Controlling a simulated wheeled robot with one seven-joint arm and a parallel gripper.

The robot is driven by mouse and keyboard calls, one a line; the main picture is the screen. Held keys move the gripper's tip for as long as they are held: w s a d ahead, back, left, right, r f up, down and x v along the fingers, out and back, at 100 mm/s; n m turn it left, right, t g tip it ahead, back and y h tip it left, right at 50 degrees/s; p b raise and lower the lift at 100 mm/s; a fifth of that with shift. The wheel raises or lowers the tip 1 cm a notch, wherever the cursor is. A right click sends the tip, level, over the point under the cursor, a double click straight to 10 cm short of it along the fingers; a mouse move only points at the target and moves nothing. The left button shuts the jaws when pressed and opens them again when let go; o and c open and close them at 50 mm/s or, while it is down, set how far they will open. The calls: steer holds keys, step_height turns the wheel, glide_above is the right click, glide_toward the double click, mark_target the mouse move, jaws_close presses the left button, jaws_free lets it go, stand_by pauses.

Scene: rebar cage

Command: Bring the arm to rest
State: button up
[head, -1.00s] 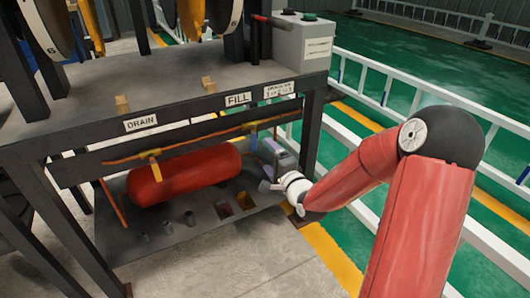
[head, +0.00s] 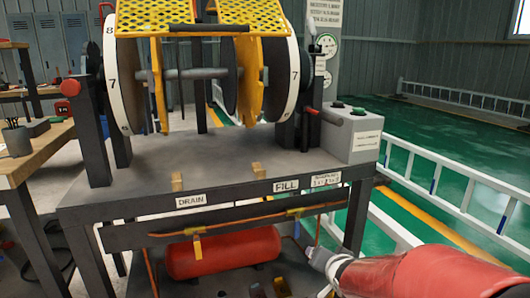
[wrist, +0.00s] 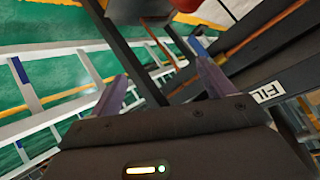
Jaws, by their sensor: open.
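My gripper (head: 314,254) is low at the right front of the dark steel bench frame (head: 355,215), beside its front right leg, at the end of my red arm. It is small in the head view. In the wrist view my gripper (wrist: 160,62) shows two purple-grey fingers spread well apart with nothing held between them. Beyond the fingers are dark frame bars and an orange pipe (wrist: 262,30). I cannot tell the exact gap between the gripper and the frame.
A red tank (head: 222,252) lies under the bench. Yellow-guarded wheels (head: 200,75) and a grey control box (head: 350,135) stand on top. White railings (head: 450,185) run along the right, with open green floor (head: 450,130) beyond. A wooden table (head: 35,155) is at left.

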steer(key=s+r+n+g, duration=0.2)
steer(key=s+r+n, duration=0.1)
steer(key=s, duration=0.9)
steer(key=s+r+n+g+p, duration=0.1)
steer(key=s+r+n+g, duration=0.2)
steer(key=s, duration=0.9)
steer(key=shift+r, duration=0.55)
steer(key=shift+a, duration=0.1)
steer(key=shift+c, duration=0.4)
